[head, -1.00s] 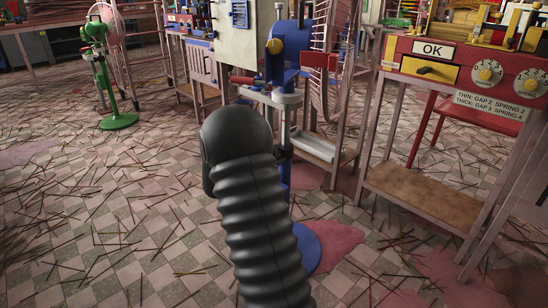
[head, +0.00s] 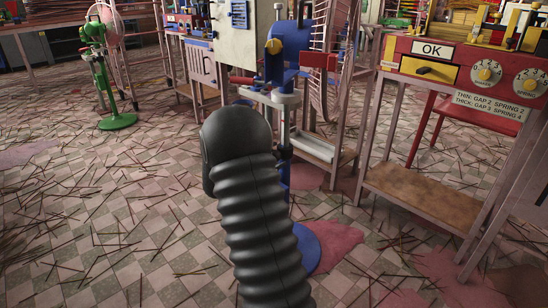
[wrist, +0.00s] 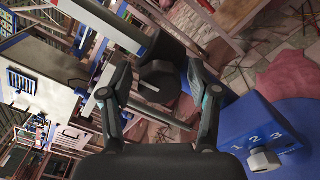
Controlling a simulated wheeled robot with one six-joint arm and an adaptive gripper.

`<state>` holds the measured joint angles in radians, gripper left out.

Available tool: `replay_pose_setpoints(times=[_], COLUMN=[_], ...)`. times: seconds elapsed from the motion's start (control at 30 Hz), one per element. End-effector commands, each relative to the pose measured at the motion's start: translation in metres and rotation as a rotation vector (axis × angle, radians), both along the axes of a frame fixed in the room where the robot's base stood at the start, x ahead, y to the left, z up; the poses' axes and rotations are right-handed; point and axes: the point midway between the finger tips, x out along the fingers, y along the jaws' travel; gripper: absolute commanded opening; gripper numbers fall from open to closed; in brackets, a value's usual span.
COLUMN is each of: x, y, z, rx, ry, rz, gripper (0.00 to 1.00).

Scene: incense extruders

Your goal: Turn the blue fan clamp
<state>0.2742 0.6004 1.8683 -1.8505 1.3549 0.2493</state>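The blue fan (head: 290,38) stands on a blue and grey post with a round blue base (head: 306,246), right of my arm in the head view. My dark arm covers part of the post, and my gripper's fingers are hidden there. In the wrist view my gripper (wrist: 158,68) is open, with one finger on each side of a dark faceted knob (wrist: 158,84). The knob appears to be the fan's clamp. Small gaps seem to show between it and the fingers. A blue box (wrist: 240,122) marked 1 2 3 with a grey knob (wrist: 264,160) is at right.
A red control panel (head: 480,72) with an OK sign stands on a frame at right. A green fan (head: 110,70) stands at far left. A metal rack is close behind the blue fan. Thin sticks litter the tiled floor (head: 130,220), which is otherwise open at left.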

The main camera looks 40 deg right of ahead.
Motion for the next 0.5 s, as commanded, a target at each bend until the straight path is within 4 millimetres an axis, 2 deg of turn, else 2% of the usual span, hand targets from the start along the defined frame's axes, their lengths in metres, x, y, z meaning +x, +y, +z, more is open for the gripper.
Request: replay_pose_setpoints(times=[0.33, 0.5], x=[0.001, 0.0], y=[0.005, 0.026], z=[0.0, 0.0], rx=[0.001, 0.001], ry=[0.001, 0.0], rz=[0.003, 0.006], gripper=[0.65, 0.65])
